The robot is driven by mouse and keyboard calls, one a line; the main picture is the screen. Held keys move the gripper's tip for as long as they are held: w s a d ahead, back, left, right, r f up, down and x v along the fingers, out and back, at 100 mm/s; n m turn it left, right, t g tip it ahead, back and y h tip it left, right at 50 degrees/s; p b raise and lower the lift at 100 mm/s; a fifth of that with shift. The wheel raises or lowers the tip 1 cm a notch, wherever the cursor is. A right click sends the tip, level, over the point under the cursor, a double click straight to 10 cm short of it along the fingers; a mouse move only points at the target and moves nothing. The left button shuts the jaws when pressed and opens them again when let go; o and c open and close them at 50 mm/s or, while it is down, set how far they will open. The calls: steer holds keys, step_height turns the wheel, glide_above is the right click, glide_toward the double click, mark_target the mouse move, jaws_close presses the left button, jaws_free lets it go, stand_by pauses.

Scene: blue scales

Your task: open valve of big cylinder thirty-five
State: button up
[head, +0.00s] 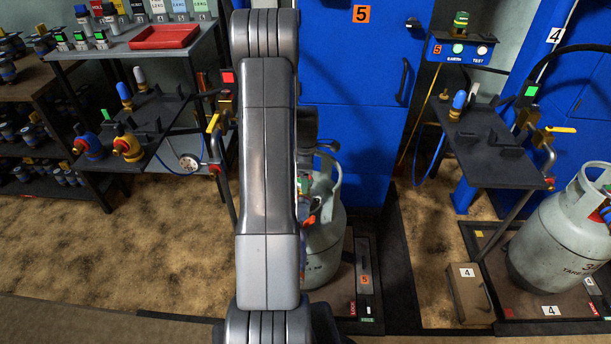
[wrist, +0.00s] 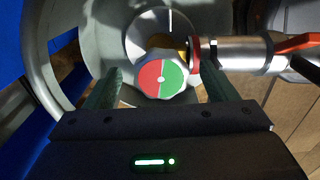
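A grey gas cylinder (head: 325,230) stands on the scale marked 5, partly hidden behind my arm; its number is not readable. In the wrist view its grey collar (wrist: 45,60) surrounds a round valve knob (wrist: 161,79), half red and half green. My gripper (wrist: 162,70) is open, with one finger on each side of the knob and a small gap at both sides. In the head view my gripper is mostly hidden by my arm. A silver connector (wrist: 242,54) with a red lever (wrist: 300,43) extends right from the valve.
Another grey cylinder (head: 560,240), its label partly cut off, stands on scale 4 at the right. Blue cabinet doors (head: 350,80) are behind. Brown floor (head: 130,250) is clear at left.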

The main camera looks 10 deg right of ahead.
step_height(320, 180, up, 14)
steer(key=p, duration=0.2)
stand_by(0.4)
steer(key=shift+f, duration=0.1)
step_height(320, 180, down, 14)
steer(key=shift+b, duration=1.05)
